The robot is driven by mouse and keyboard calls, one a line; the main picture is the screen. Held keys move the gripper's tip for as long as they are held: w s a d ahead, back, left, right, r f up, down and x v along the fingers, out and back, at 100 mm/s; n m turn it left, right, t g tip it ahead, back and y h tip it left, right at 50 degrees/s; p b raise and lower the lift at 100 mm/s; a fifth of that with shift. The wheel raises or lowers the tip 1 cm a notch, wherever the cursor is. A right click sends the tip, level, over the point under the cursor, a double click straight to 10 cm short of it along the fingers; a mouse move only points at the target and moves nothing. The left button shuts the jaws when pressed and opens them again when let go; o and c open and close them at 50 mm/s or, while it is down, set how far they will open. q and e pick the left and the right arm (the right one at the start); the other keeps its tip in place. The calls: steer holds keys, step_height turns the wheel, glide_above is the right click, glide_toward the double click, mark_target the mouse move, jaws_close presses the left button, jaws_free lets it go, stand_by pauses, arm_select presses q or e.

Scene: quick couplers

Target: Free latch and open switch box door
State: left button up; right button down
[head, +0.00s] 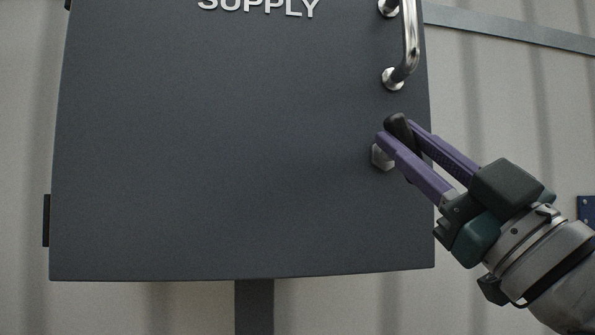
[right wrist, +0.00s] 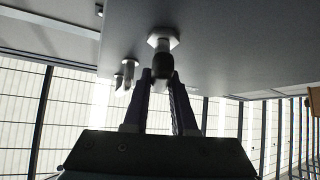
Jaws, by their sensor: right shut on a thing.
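The switch box door (head: 220,150) is a dark grey panel with "SUPPLY" lettering at its top; it appears closed. The latch (head: 398,124) has a black grip on a pale hexagonal base (head: 379,158), low on the door's right side. My right gripper (head: 396,135) has purple fingers, shut on the black latch grip. In the right wrist view the latch (right wrist: 162,62) sits between the fingertips (right wrist: 162,82), with its base against the door (right wrist: 230,45). A chrome handle (head: 410,45) is above the latch. My left gripper is not in view.
Dark hinges (head: 46,220) show on the door's left edge. A grey post (head: 254,308) stands below the box. A corrugated wall (head: 510,90) is behind, with a metal rail (head: 510,30) at upper right. A blue piece (head: 586,209) is at the right edge.

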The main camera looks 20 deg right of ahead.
steer(key=m+h+b, duration=0.2)
steer(key=m+h, duration=0.7)
steer(key=m, duration=0.1)
steer(key=shift+t+h, duration=0.3)
steer(key=shift+m+h, duration=0.3)
steer(key=shift+m, duration=0.3)
steer(key=c, duration=0.7)
jaws_free()
steer(key=b+v, duration=0.7)
steer(key=v, duration=0.3)
steer(key=shift+s+r, duration=0.1)
